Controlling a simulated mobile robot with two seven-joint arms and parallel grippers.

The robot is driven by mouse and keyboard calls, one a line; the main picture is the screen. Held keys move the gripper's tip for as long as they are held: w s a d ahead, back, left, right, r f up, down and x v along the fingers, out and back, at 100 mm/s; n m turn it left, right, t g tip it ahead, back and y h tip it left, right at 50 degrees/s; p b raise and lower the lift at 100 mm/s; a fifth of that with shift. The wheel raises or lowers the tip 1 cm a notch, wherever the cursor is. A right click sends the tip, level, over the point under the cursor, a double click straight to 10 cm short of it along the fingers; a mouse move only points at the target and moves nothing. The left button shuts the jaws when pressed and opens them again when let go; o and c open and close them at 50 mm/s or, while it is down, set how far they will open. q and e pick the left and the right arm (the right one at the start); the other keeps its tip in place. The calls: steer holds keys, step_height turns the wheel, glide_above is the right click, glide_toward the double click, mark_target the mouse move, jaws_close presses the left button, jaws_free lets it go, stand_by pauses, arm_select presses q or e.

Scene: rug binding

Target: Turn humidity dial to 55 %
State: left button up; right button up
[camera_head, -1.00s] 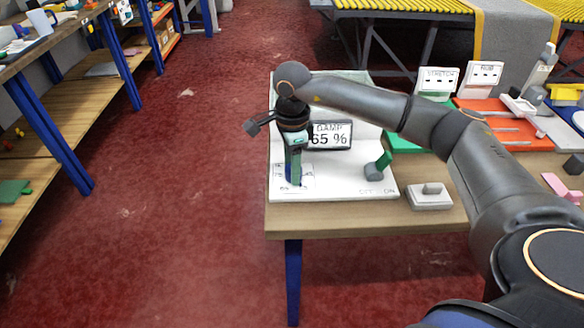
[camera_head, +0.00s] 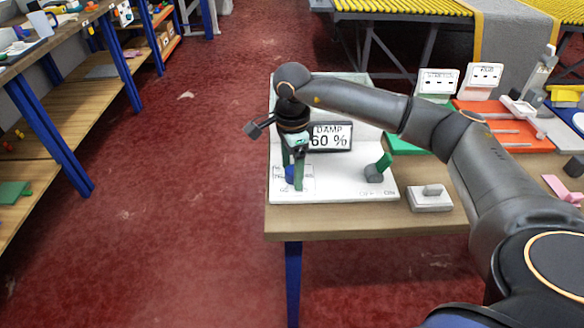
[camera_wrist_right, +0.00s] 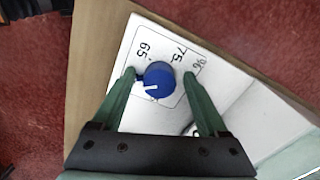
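The blue humidity dial (camera_wrist_right: 159,79) sits on the white panel (camera_wrist_right: 130,50). Its white pointer points left in the right wrist view, where the marks 65 and 75 show. The dial also shows in the head view (camera_head: 289,173), partly covered by a finger. The display (camera_head: 330,137) reads DAMP 60 %. My right gripper (camera_wrist_right: 158,77) points down over the dial, with one green finger on each side. Gaps show between the fingers and the dial, so it looks open. It also shows in the head view (camera_head: 292,176). My left gripper is not in view.
A grey knob with a green lever (camera_head: 377,170) stands on the panel right of the dial. A small grey-white block (camera_head: 430,197) lies on the table (camera_head: 350,226) to the right. An orange board (camera_head: 512,132) and other items stand farther right.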

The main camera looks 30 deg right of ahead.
mark_target(292, 170)
step_height(292, 170, up, 13)
steer(key=shift+f, duration=0.2)
stand_by(0.5)
stand_by(0.4)
